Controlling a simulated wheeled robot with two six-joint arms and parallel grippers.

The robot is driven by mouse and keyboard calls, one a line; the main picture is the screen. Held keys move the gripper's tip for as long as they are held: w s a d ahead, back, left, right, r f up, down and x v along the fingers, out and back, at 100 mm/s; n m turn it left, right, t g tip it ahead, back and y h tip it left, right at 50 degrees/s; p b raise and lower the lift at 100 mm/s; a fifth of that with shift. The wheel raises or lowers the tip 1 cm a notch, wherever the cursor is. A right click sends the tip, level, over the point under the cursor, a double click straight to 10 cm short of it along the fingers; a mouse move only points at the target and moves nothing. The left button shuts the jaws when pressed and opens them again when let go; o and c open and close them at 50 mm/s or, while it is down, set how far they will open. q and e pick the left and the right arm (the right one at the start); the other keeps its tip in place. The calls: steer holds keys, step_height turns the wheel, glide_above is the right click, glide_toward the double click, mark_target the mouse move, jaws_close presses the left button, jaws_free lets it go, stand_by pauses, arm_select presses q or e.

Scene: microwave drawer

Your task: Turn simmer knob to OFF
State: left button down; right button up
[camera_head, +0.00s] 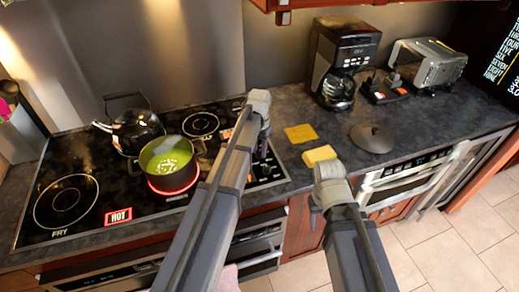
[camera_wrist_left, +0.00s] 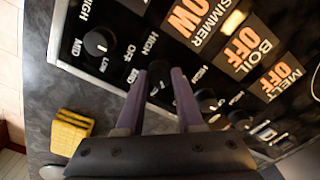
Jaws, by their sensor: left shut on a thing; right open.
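The control panel (camera_head: 270,168) lies at the right end of the black stove. In the left wrist view, my left gripper (camera_wrist_left: 160,72) has two purple fingers closed around a dark knob (camera_wrist_left: 157,82), mostly hidden between them. Above the knobs, the simmer sign (camera_wrist_left: 195,22) reads LOW, and the boil and melt signs read OFF. Another black knob (camera_wrist_left: 97,42) is to the left, and more are to the right. In the head view, my left gripper (camera_head: 263,148) reaches down to the panel. My right gripper (camera_head: 316,204) is beside the counter's front, apart from the panel; its fingers barely show.
A green pot (camera_head: 168,165) sits on a glowing red burner, with a kettle (camera_head: 135,128) behind it. A yellow sponge (camera_head: 319,155), a yellow square (camera_head: 301,133) and a dark lid (camera_head: 372,137) lie on the counter right of the stove. A coffee maker (camera_head: 342,62) stands behind.

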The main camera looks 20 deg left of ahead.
mark_target(259, 151)
arm_select(q)
steer(key=n, duration=0.3)
steer(key=shift+n, duration=2.2)
steer(key=c, duration=0.5)
jaws_free()
steer(key=shift+c, duration=0.2)
steer(key=shift+r, duration=0.15)
step_height(259, 151, up, 8)
steer(key=p, duration=0.8)
steer(key=shift+f, duration=0.2)
